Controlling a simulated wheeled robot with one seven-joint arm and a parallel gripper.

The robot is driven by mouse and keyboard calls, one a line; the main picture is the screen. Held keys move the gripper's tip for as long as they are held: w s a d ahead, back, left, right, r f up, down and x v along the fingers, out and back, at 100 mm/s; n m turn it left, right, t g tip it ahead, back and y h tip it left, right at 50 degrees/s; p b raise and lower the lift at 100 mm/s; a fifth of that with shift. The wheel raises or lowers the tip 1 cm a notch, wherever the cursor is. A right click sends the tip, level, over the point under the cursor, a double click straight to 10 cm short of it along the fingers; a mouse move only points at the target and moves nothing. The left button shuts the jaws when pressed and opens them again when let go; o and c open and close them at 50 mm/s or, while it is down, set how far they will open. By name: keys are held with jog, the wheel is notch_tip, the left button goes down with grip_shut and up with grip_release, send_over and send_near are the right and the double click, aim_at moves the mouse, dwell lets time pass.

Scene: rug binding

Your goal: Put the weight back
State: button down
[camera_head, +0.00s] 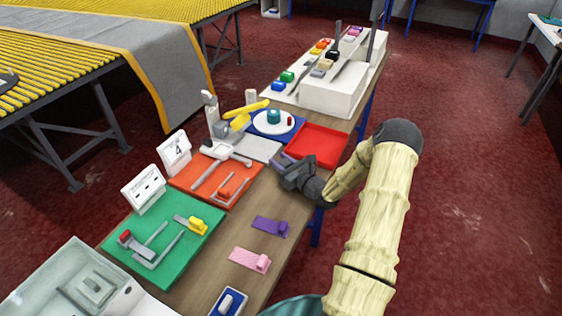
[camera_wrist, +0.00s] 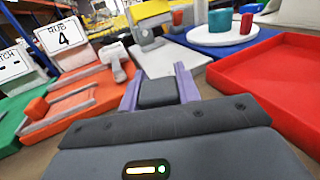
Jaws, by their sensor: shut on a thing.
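My gripper (camera_wrist: 160,88) is shut on a dark grey block (camera_wrist: 157,93), which sits between its two purple fingers in the wrist view; I take it to be the weight. In the head view my gripper (camera_head: 283,163) is over the table beside the orange mat, at the near corner of the red tray; the block cannot be made out there. A light grey pad (camera_head: 262,148) lies just beyond the fingers. It also shows in the wrist view (camera_wrist: 180,58). No label shows on the block.
The empty red tray (camera_head: 322,143) is to the right. Behind stand a yellow-armed grey device (camera_head: 222,130) and a blue mat with a white disc (camera_head: 264,124). The orange mat (camera_head: 187,182) and green mat (camera_head: 188,256) hold tools. Purple (camera_head: 270,227) and pink (camera_head: 250,260) pieces lie nearer.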

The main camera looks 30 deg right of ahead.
jog(key=shift+f, duration=0.25)
jog(key=shift+f+b, duration=0.3)
jog(key=shift+b, duration=0.05)
jog(key=c, duration=1)
grip_release()
jog(key=shift+f, duration=0.1)
jog(key=shift+r+p, duration=0.3)
jog(key=shift+r, duration=0.1)
jog(key=shift+s+d+r, duration=0.1)
jog(key=shift+s+r, duration=0.05)
jog(key=shift+s, duration=0.1)
jog(key=b+v, duration=0.1)
jog(key=v, duration=1)
jog(key=shift+s+r, duration=0.1)
jog(key=shift+s, duration=0.05)
